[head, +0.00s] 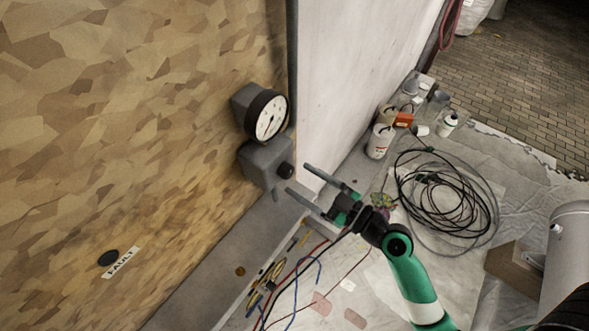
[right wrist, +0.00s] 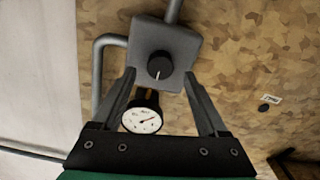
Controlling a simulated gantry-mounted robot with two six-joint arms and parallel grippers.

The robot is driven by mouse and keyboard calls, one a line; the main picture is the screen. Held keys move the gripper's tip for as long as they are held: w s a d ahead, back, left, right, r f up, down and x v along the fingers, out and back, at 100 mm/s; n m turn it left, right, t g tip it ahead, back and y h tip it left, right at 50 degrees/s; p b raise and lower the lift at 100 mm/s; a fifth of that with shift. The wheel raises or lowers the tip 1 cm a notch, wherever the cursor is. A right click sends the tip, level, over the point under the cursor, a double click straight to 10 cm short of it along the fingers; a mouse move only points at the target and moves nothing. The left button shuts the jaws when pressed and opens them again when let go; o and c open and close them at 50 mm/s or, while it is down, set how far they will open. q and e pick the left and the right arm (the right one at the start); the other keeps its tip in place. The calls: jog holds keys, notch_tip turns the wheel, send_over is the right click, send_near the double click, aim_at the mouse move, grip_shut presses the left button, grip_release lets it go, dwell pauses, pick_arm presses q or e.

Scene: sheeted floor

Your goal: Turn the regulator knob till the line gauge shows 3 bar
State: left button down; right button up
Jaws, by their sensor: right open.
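The regulator is a grey block (head: 258,160) on the wood-patterned panel, with a black knob (head: 286,170) facing right. The line gauge (head: 271,116) is a round white dial in a black rim just above it; its needle is visible but the numbers are too small to read. My right gripper (head: 305,180) is open and empty, its two fingers pointing at the knob, a little short of it. In the right wrist view the knob (right wrist: 160,66), with a pale mark on it, lies ahead between the open fingers, and the gauge (right wrist: 141,118) shows between them. My left gripper is not in view.
A FAULT label (head: 121,262) and a black round button (head: 108,258) are on the panel at lower left. Loose wires (head: 275,285) lie below the gripper. A coiled black cable (head: 440,195) and several cans (head: 380,141) are on the sheeted floor to the right.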

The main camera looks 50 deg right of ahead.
aim_at(291, 174)
jog(key=w, duration=0.3)
jog(key=shift+w+a, duration=0.1)
grip_shut()
